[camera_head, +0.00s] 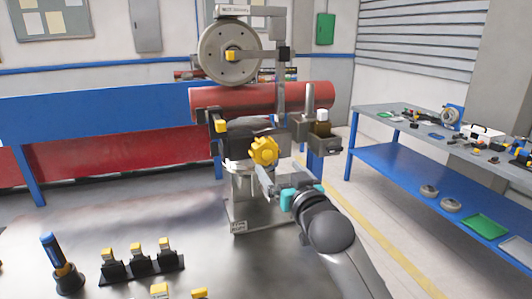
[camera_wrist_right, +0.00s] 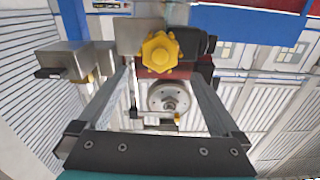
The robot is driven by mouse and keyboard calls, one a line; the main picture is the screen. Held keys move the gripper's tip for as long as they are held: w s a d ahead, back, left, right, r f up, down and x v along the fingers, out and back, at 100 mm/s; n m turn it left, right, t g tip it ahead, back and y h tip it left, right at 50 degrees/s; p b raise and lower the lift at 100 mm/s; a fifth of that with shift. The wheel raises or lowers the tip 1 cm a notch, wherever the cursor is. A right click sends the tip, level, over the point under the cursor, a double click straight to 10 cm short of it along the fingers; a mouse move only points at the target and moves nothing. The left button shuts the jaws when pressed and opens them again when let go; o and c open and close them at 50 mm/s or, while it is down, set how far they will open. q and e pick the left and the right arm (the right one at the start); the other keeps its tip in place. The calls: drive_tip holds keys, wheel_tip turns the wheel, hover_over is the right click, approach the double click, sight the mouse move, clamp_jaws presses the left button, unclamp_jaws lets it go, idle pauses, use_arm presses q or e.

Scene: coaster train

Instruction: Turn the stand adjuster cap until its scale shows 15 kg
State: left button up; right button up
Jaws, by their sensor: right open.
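The yellow lobed adjuster cap (camera_head: 263,151) sits on the front of the grey stand (camera_head: 243,190), below the red tube. It also shows in the right wrist view as a yellow star-shaped knob (camera_wrist_right: 160,52) near the top centre. My right gripper (camera_head: 264,178) is close to the cap, just below it in the head view. In the wrist view its two fingers (camera_wrist_right: 162,78) are spread apart, with the cap beyond the tips and nothing held. A scale reading cannot be made out in either view. My left gripper is in neither view.
A red tube (camera_head: 300,96) and a round grey wheel (camera_head: 229,52) are above the cap. A small grey box (camera_head: 318,135) is to its right. Yellow-topped black blocks (camera_head: 138,256) and a blue-handled tool (camera_head: 55,258) stand on the bench at left. A blue shelf (camera_head: 430,163) is at right.

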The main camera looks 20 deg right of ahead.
sight(267, 154)
drive_tip(key=shift+w+a, duration=0.2)
drive_tip(key=shift+w, duration=5)
drive_tip(key=c, duration=1)
